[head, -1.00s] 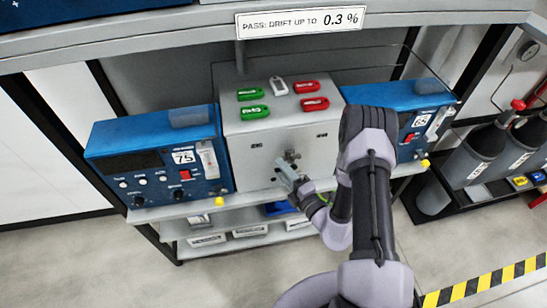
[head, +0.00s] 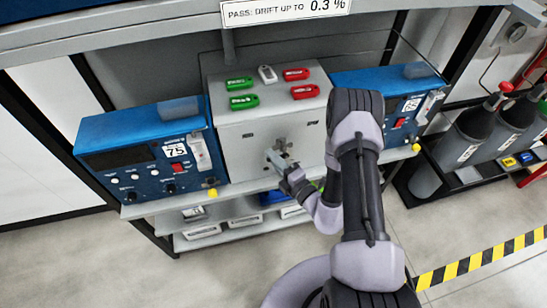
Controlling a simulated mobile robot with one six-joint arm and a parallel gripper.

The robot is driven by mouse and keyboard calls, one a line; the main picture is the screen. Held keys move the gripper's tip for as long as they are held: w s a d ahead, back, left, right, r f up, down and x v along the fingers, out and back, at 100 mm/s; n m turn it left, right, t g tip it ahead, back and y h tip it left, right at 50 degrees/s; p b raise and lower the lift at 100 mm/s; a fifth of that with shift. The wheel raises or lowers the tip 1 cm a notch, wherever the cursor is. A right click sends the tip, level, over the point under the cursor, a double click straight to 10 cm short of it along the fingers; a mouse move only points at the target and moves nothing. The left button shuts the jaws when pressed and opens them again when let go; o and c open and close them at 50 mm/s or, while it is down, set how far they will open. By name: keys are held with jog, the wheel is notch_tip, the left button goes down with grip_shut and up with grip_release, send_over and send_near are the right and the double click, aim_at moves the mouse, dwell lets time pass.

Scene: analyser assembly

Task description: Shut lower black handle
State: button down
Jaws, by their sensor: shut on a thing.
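A grey metal box (head: 240,150) stands on the shelf between two blue instruments. A small grey fitting (head: 281,144) sits low on its front face. My gripper (head: 275,158) is at this fitting, shut, with its fingers against the front of the box. The lower black handle is too small and too covered by my fingers to make out, so its angle cannot be told. My wrist and forearm come in from the lower right and cover the right part of the box front.
Blue instruments (head: 140,150) and (head: 400,105) flank the box closely. Green and red tags (head: 304,91) lie on its top. A shelf below holds trays (head: 202,232). Dark gas cylinders (head: 462,140) stand at right. The floor at front left is clear.

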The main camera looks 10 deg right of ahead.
jog(key=n, duration=0.1)
jog(key=f+n+g+p, duration=0.1)
jog(key=n, duration=0.1)
jog(key=n+h, duration=0.1)
jog(key=shift+d+f+n+g+p, duration=0.25)
jog(key=shift+f+n+g+p, duration=0.05)
jog(key=shift+g+p, duration=0.1)
jog(key=shift+w+d+f+n+g+h, duration=0.15)
jog(key=shift+d+f+n+h, duration=0.3)
jog(key=shift+n+h, duration=0.7)
jog(key=shift+s+d+f+n+g+h, duration=0.1)
jog(key=shift+d+f+n+g+h, duration=0.15)
jog(key=shift+d+n+h, duration=0.9)
jog(key=shift+w+d+f+n+g+h, duration=0.15)
jog(key=shift+f+n+h, duration=0.25)
jog(key=shift+n, duration=1.4)
jog(key=shift+s+r, duration=0.1)
jog(key=c, duration=1.4)
grip_release()
jog(key=shift+s, duration=0.1)
